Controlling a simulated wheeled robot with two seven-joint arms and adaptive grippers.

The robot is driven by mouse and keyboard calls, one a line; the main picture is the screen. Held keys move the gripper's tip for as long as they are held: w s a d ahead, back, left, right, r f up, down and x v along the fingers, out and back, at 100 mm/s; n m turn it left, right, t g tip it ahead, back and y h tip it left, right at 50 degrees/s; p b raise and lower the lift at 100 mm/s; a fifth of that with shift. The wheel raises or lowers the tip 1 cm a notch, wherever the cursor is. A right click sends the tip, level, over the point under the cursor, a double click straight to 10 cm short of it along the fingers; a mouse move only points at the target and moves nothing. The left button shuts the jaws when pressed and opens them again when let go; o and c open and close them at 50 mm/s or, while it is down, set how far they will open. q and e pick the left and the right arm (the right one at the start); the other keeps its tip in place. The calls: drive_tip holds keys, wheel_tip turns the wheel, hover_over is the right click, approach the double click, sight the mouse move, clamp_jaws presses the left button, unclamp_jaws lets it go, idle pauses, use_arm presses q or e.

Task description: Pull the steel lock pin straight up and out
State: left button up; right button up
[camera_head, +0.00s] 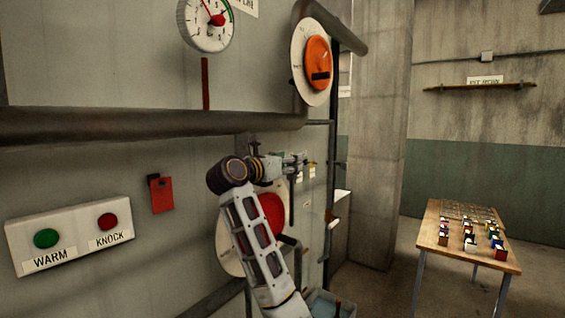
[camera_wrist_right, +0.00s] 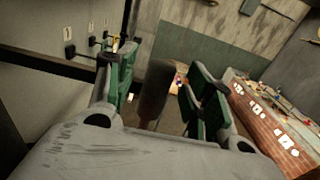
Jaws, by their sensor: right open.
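I cannot make out the steel lock pin for certain in either view. My right gripper (camera_head: 297,160) is beside the grey machine wall, past the red round disc (camera_head: 270,212). In the right wrist view its two green-lined fingers (camera_wrist_right: 160,70) stand apart. A dark rounded rod (camera_wrist_right: 153,90) shows in the gap between them; I cannot tell whether it touches either finger. Small dark fittings (camera_wrist_right: 100,43) on the wall show beyond the left finger. My left gripper is not in view.
A thick dark pipe (camera_head: 120,127) crosses the wall above my right arm. An orange knob (camera_head: 318,60) and gauge (camera_head: 207,22) are higher. A button panel (camera_head: 72,232) and red tag (camera_head: 160,193) are at left. A wooden table (camera_head: 430,237) with small blocks stands right.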

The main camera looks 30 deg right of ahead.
drive_tip(key=shift+w+d, duration=0.15)
drive_tip(key=shift+d, duration=0.2)
clamp_jaws()
drive_tip(key=shift+r, duration=0.1)
drive_tip(key=shift+r, duration=0.1)
drive_tip(key=shift+r+p, duration=0.85)
drive_tip(key=shift+r, duration=2.1)
